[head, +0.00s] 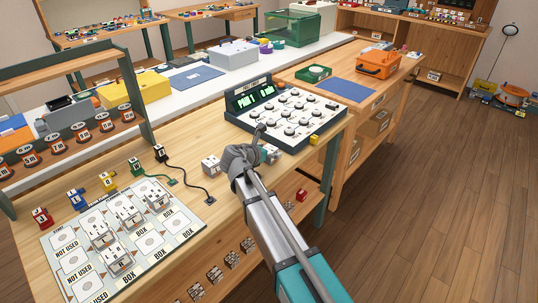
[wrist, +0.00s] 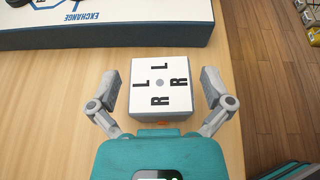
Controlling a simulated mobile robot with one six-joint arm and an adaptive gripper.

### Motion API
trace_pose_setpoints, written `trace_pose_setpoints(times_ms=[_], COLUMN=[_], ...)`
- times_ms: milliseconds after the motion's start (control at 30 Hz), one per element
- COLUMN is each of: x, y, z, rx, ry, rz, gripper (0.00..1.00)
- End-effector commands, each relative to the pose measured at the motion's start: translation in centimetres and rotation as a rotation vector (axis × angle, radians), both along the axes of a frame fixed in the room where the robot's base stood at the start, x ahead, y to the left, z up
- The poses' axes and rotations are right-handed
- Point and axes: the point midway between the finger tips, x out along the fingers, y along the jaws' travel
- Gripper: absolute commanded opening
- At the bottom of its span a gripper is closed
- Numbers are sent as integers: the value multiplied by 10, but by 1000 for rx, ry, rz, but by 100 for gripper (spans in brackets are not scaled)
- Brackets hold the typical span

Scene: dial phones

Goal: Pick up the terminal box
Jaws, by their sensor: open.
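My gripper (wrist: 160,76) is open, with one finger at each side of the box and a visible gap on both sides. In the head view my gripper (head: 243,160) is over the table in front of the console. Pale blocks show on both sides of it; I cannot tell there which is this box.
The dial console (head: 286,112) stands just beyond the gripper; its edge (wrist: 95,40) shows at top left in the wrist view. The table edge and floor (wrist: 275,90) lie to the right. A printed board (head: 75,262) with several boxes lies at lower left.

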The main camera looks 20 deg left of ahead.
Motion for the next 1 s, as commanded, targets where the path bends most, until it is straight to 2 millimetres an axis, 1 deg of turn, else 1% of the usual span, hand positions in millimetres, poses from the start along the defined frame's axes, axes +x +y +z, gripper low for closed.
trace_pose_setpoints(times_ms=[167, 267, 300, 367, 400, 467, 500, 600, 1000], x=[0, 0, 0, 0, 0, 0, 0, 0, 0], y=[0, 0, 0, 0, 0, 0, 0, 0, 0], z=[0, 0, 0, 0, 0, 0, 0, 0, 3], rx=[0, 0, 0, 0, 0, 0, 0, 0, 1], ry=[0, 0, 0, 0, 0, 0, 0, 0, 0], rz=[0, 0, 0, 0, 0, 0, 0, 0, -1], gripper=[100, 83, 76, 65, 57, 46, 39, 21, 21])
